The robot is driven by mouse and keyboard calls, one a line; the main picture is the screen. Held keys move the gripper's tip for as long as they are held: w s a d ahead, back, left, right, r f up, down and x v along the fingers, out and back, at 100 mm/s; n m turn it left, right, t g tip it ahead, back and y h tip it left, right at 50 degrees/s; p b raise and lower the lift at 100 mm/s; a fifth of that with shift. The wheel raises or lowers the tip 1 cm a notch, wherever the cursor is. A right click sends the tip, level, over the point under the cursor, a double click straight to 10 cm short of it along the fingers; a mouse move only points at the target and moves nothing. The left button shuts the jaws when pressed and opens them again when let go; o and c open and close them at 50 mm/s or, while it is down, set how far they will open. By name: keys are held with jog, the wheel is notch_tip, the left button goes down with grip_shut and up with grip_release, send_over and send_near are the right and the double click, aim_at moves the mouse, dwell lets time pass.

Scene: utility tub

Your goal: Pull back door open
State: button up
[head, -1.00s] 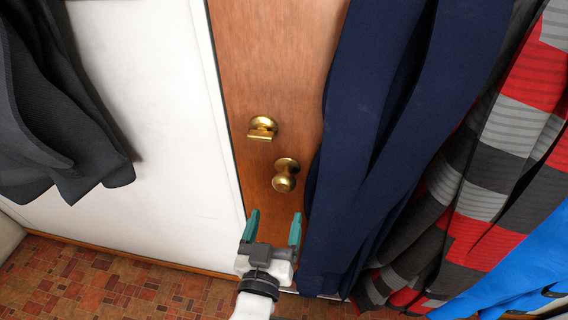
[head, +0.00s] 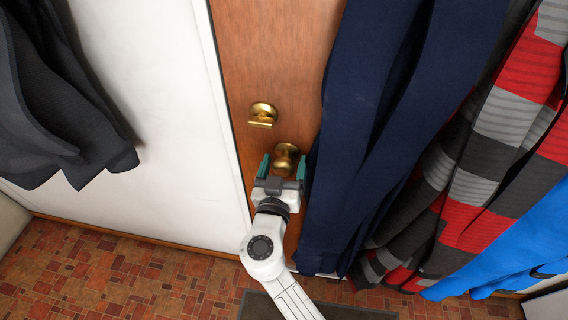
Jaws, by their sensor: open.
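The wooden door (head: 285,60) stands upright and looks shut in its white frame. A round brass knob (head: 285,156) is on it, with a brass thumb-turn lock (head: 263,114) above and slightly left. My gripper (head: 284,166) is open, its two teal fingers pointing up at the door. The fingertips lie on either side of the lower part of the knob in the picture. I cannot tell whether they touch it or how deep they reach.
Navy cloth (head: 380,120) hangs over the door's right side, close to my right finger. A striped red and grey garment (head: 490,160) and blue cloth (head: 510,245) hang farther right. Dark grey cloth (head: 50,110) hangs left on the white wall (head: 150,70). A dark mat (head: 350,309) lies on the tiled floor (head: 130,265).

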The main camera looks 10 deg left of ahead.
jog(key=shift+c, duration=0.3)
grip_shut()
dwell(0.4)
